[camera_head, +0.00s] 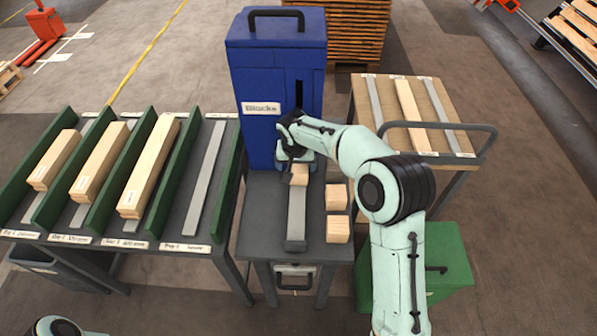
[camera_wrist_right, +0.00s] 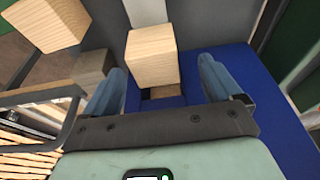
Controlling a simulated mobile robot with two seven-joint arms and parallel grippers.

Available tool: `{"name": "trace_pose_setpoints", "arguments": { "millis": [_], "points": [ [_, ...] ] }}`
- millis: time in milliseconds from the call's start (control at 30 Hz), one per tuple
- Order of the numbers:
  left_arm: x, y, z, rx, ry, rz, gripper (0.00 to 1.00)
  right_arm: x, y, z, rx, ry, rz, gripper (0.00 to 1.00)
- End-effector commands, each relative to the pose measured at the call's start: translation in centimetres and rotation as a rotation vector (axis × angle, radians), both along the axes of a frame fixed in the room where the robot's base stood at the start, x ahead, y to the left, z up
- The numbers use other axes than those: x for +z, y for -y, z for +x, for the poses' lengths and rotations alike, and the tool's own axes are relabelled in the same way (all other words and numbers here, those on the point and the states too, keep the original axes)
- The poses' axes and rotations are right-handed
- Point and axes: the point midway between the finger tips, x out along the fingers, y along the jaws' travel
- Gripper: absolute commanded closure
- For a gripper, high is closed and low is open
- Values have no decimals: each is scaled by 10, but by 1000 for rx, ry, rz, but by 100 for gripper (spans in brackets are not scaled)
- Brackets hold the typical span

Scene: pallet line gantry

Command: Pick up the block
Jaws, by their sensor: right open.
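A pale wooden block (camera_head: 299,175) sits at the top of the grey chute (camera_head: 296,212), just in front of the blue dispenser (camera_head: 277,70) labelled "Blocks". My right gripper (camera_head: 296,160) is at this block, partly hiding it. In the right wrist view the block (camera_wrist_right: 151,58) lies between and a little beyond the two blue fingers of the right gripper (camera_wrist_right: 163,80). The fingers are apart, with a visible gap on each side of the block. My left gripper is out of view; only a piece of the left arm shows at the bottom left.
Two more wooden blocks, one farther (camera_head: 336,196) and one nearer (camera_head: 338,229), rest right of the chute on the dark table (camera_head: 262,215). A rack (camera_head: 180,190) of planks stands left. A wooden-topped cart (camera_head: 385,150) stands right, a green box (camera_head: 445,262) below it.

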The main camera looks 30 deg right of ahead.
Motion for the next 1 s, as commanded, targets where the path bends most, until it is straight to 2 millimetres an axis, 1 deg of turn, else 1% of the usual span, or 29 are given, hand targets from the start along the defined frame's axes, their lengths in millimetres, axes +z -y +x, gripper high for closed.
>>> {"name": "trace_pose_setpoints", "arguments": {
  "millis": [133,267,300,400,500,667,700,767,800,867,1000],
  "points": [
    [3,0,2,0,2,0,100,-12,6,3,-1,-3,0,8],
    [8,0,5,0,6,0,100,-30,15,8,-1,-3,0,8],
    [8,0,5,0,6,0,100,-37,15,10,-1,-4,0,8],
    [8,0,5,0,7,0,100,-46,16,12,1,-2,0,8],
    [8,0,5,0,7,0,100,-50,17,13,0,-1,0,8],
    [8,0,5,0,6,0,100,-50,17,13,0,0,0,8],
    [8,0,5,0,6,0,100,-50,17,13,0,0,0,15],
    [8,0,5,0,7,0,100,-49,16,13,0,0,0,35],
    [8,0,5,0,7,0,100,-49,16,13,0,0,0,48],
    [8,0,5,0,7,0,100,-49,16,13,0,0,0,66],
    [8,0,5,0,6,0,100,-49,16,13,0,0,0,66]
  ]
}}
